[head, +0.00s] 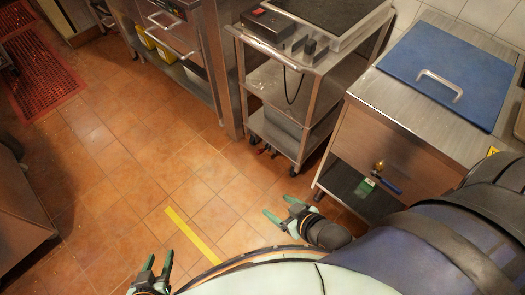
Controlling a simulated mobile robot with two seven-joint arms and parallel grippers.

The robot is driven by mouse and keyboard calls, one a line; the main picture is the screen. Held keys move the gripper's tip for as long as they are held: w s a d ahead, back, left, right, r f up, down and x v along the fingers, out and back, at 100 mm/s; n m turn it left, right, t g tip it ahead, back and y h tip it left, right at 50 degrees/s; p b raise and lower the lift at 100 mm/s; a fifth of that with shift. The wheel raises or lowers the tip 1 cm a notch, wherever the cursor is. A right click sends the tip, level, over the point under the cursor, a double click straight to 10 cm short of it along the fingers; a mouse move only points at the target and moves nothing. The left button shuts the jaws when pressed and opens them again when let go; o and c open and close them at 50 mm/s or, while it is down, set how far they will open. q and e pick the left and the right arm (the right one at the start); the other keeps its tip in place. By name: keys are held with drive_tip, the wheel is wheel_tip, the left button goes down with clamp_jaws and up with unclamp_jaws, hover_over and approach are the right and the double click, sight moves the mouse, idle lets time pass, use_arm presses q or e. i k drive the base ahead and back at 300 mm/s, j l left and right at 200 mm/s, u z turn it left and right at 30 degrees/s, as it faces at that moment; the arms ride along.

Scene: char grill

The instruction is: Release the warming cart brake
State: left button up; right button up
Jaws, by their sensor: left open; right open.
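The warming cart (241,75) is a steel trolley with shelves, standing at the upper middle of the head view. A dark caster (294,171) shows under its right front corner, and another caster (255,140) under the left. Small reddish parts (270,151) show low between them; I cannot tell whether they are the brake. My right gripper (276,207) is open and empty, in front of the cart, apart from it. My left gripper (157,262) is open and empty at the bottom left, farther from the cart.
A steel counter (370,135) with a blue lid (447,72) stands right of the cart; its lower shelf holds a blue-handled tool (388,186). A steel oven unit (178,35) stands left. A yellow strip (192,234) marks the open tiled floor. A red mat (40,75) lies far left.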

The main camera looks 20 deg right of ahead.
sight(260, 152)
drive_tip(key=i+j+z, duration=0.2)
drive_tip(key=i, duration=0.3)
drive_tip(key=i+z, duration=0.2)
drive_tip(key=i, duration=0.35)
drive_tip(key=i+j+z, duration=0.2)
drive_tip(key=i, duration=0.3)
drive_tip(key=j, duration=0.1)
